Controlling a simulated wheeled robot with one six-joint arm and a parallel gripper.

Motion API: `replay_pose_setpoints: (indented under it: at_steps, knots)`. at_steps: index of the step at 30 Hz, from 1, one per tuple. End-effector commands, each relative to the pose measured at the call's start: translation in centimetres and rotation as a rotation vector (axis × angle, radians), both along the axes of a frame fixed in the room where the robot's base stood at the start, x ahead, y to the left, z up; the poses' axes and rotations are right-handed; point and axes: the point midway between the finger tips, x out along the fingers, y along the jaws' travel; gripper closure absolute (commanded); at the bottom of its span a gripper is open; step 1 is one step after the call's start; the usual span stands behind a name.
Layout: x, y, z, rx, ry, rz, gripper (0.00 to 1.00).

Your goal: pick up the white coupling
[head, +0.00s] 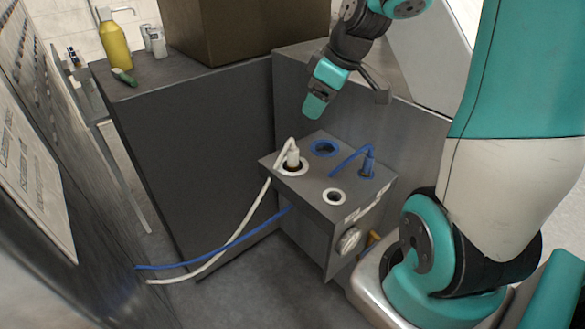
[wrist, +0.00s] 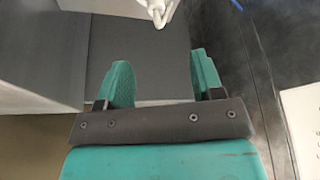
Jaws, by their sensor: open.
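The white coupling (head: 293,158) stands upright in a white-ringed socket on top of a grey box (head: 312,192), with a white hose (head: 239,229) looping from it. In the wrist view a white piece, apparently the coupling (wrist: 157,10), shows at the top edge, partly cut off, beyond the fingertips. My gripper (head: 316,104) is above and behind the box in the head view, apart from the coupling. In the wrist view its two teal fingers (wrist: 161,70) are spread with nothing between them.
A blue coupling (head: 368,165) with a blue hose stands at the box's right. An empty blue-ringed socket (head: 325,148) and an empty white-ringed socket (head: 335,197) lie on the same top. A dark counter (head: 170,68) behind holds a yellow bottle (head: 114,45) and a brown carton (head: 235,30).

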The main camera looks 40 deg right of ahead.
Motion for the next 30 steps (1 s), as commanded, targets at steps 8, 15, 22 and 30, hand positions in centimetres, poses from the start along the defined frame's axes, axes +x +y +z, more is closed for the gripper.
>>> replay_pose_setpoints:
  at_steps: [8, 15, 22, 30]
  knots:
    - [1.7, 0.5, -4.9, -0.003, 0.002, 0.004, 0.39]
    - [3.5, 1.5, -9.6, -0.004, 0.002, 0.003, 0.39]
    - [4.2, 1.8, -11.3, -0.005, -0.002, 0.002, 0.39]
    - [5.7, 2.5, -14.6, -0.004, 0.001, 0.003, 0.39]
